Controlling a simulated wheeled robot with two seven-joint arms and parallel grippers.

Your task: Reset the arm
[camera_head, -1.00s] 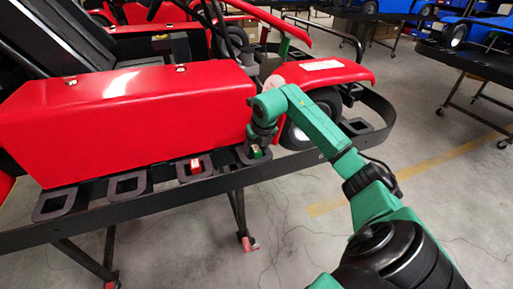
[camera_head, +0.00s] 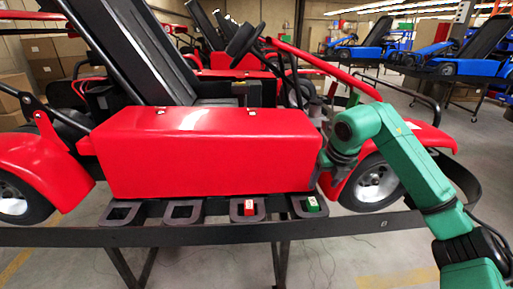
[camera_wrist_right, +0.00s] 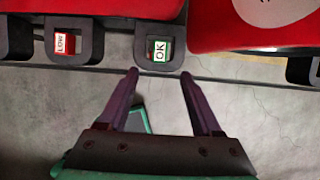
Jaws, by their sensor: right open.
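My right arm (camera_head: 405,165), green with dark joints, reaches in from the right in the head view and bends down beside the red kart's side pod. In the right wrist view my right gripper (camera_wrist_right: 160,75) is open, its two dark fingers apart with nothing between the tips. My left gripper is not in view.
A red block (camera_head: 249,207) sits in the holder to the left of the green one, and two holders further left look empty. The red kart (camera_head: 210,150) rests on a black stand (camera_head: 200,236). Blue karts (camera_head: 465,65) stand behind right. Open floor lies in front.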

